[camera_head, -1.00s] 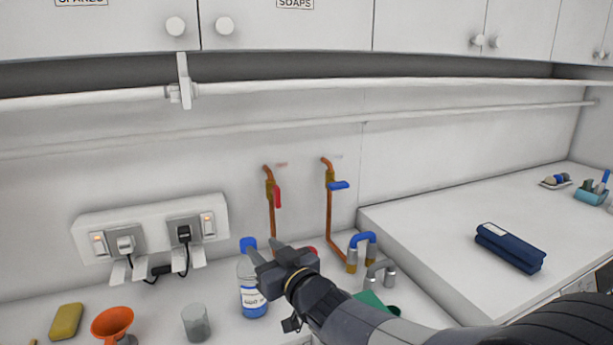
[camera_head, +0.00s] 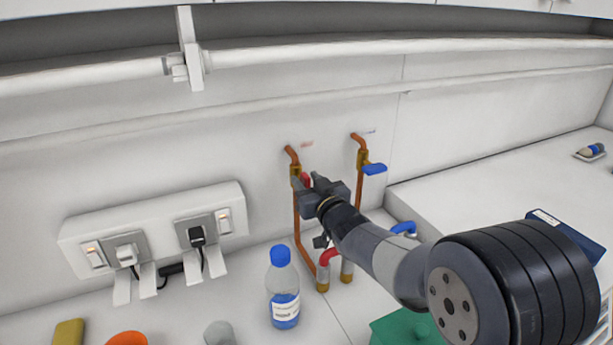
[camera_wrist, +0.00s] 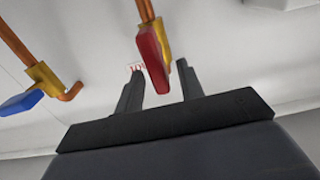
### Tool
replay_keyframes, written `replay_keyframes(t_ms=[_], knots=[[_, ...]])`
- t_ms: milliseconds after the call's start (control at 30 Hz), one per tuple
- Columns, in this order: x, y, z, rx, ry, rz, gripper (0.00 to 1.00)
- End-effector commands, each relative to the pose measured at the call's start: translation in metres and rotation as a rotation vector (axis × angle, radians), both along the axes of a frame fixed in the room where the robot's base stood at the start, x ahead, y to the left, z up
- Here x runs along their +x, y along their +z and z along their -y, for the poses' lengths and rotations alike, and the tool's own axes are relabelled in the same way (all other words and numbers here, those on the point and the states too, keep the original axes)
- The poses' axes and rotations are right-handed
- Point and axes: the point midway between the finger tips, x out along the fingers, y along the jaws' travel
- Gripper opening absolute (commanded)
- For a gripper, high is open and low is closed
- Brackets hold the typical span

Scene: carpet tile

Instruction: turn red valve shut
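The red valve's lever (camera_wrist: 153,58) hangs from a brass body (camera_wrist: 166,38) on a copper pipe in the wrist view. In the head view, only a bit of the red lever (camera_head: 306,177) shows, with my gripper (camera_head: 306,182) in front of it. My gripper is open. In the wrist view, its two fingers (camera_wrist: 161,66) stand apart with the lever between them in the picture, nearer the left finger. I cannot tell whether either finger touches it.
A blue-levered valve (camera_head: 374,169) is close by on the right pipe. A blue-capped bottle (camera_head: 283,290) and red-topped tap (camera_head: 330,258) stand below. A socket panel (camera_head: 152,232) is on the wall at left. A green thing (camera_head: 405,327) lies under my arm.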

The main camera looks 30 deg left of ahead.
Motion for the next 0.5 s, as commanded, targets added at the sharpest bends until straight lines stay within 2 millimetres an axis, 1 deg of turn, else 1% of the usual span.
replay_keyframes(t_ms=[133,400,500], knots=[[0.0036,-0.0002,-0.0052,0.000,0.001,0.000,0.36],[0.0041,-0.0003,-0.0058,0.000,0.001,0.000,0.36],[0.0041,-0.0002,-0.0056,0.000,0.001,0.000,0.29]])
